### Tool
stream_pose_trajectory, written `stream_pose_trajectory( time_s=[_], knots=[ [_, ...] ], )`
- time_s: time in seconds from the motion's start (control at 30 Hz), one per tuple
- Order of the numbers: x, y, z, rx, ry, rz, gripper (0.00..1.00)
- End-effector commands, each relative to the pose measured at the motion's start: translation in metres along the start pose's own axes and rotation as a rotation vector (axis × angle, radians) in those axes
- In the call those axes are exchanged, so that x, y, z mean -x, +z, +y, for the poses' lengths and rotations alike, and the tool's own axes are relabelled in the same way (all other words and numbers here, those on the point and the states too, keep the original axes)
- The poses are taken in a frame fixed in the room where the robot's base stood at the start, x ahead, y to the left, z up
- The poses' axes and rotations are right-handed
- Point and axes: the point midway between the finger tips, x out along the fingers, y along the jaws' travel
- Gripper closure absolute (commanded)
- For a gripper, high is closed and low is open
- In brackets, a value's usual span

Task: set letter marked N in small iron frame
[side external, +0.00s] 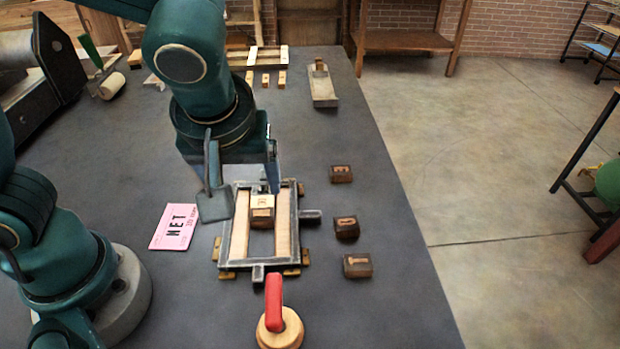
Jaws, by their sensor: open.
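A small iron frame (286,262) lies on the dark table, with pale wooden strips along its two long inner sides. A wooden block with a pale marked top (262,206) sits inside it, between the strips; I cannot read its mark. My gripper (242,190) is above the frame's far part. It is open, one finger at the left by the frame's edge, the other near the block; I cannot tell whether it touches. Dark wooden blocks lie right of the frame: a far one (341,174), a middle one (347,228) and a near one (357,265). Their letters are unclear.
A pink card reading NET (174,227) lies left of the frame. A red-handled round wooden tool (279,326) stands in front. A long tray (322,84) and small pale blocks (265,79) are at the back. The table's right side is mostly clear.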

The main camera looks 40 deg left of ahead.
Motion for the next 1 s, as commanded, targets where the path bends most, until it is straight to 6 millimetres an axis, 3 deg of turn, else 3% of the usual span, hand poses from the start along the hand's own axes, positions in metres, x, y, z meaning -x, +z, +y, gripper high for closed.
stream_pose_trajectory(
  time_s=[0.2, 0.47, 0.7, 1.0],
  knots=[
    [0.016, -0.015, -0.037, -0.183, 0.091, -0.063, 0.22],
    [0.029, -0.015, -0.075, -0.494, 0.261, -0.005, 0.22],
    [0.031, -0.013, -0.085, -0.657, 0.321, 0.090, 0.22],
    [0.031, -0.013, -0.085, -0.683, 0.326, 0.101, 0.22]
  ],
)
